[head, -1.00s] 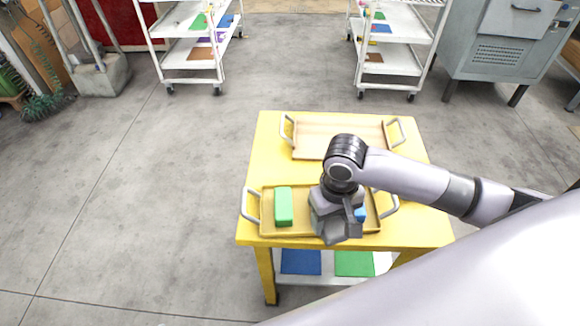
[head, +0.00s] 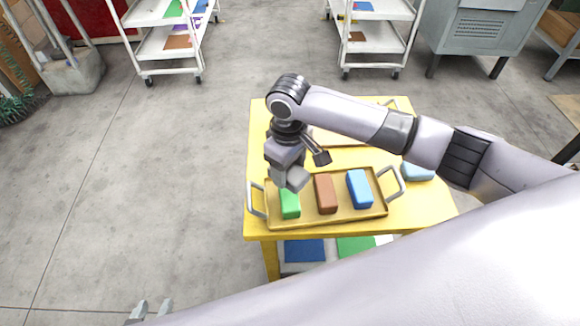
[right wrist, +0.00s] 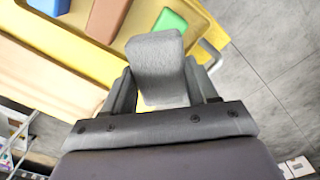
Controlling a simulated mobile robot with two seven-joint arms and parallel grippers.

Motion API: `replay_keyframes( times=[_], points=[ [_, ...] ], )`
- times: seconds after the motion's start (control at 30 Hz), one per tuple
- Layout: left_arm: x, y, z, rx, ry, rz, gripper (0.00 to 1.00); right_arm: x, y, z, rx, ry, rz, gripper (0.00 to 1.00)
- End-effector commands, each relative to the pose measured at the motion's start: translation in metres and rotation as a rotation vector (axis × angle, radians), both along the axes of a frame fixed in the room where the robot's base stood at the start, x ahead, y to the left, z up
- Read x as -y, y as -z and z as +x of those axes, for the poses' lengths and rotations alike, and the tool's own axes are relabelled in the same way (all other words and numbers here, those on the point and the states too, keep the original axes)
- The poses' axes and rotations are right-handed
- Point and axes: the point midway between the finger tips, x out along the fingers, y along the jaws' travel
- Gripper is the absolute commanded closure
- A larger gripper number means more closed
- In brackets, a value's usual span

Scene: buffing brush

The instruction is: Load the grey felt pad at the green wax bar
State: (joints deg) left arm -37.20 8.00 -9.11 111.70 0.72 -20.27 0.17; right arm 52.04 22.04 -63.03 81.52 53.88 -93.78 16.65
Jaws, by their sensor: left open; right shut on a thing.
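The green wax bar (head: 290,207) lies at the left in the front yellow tray (head: 345,219). My right gripper (head: 300,168) is shut on the grey felt pad (head: 292,181) and holds it at the far end of the green bar. The pad covers that end in the head view; contact cannot be told there. In the right wrist view the pad (right wrist: 157,62) sits between the fingers, and the green bar (right wrist: 169,23) shows just beyond it, looking apart. My left gripper (head: 152,309) is open and empty at the bottom left, away from the table.
A brown bar (head: 326,194) and a blue bar (head: 359,189) lie right of the green one. A pale blue-grey object (head: 418,172) sits on the yellow table (head: 433,204) at right. My right arm partly hides the back tray (head: 345,138). Handles stand at the tray ends.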

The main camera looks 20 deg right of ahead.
Motion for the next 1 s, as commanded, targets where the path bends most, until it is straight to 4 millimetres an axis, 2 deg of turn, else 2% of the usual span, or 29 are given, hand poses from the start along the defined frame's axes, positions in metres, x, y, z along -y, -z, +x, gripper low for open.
replay_keyframes(
  times=[0.63, 0.8, 1.0],
  points=[
    [0.001, 0.074, -0.001, -0.005, 0.0, -0.003, 0.57, 0.001, 0.054, 0.0, 0.001, 0.002, 0.0, 0.71],
    [0.002, 0.081, 0.0, -0.011, -0.001, -0.008, 0.57, 0.001, 0.059, -0.001, 0.001, 0.002, -0.001, 0.71],
    [0.004, 0.075, 0.002, -0.003, 0.002, -0.012, 0.57, 0.001, 0.057, -0.001, 0.001, 0.002, -0.001, 0.71]
  ],
)
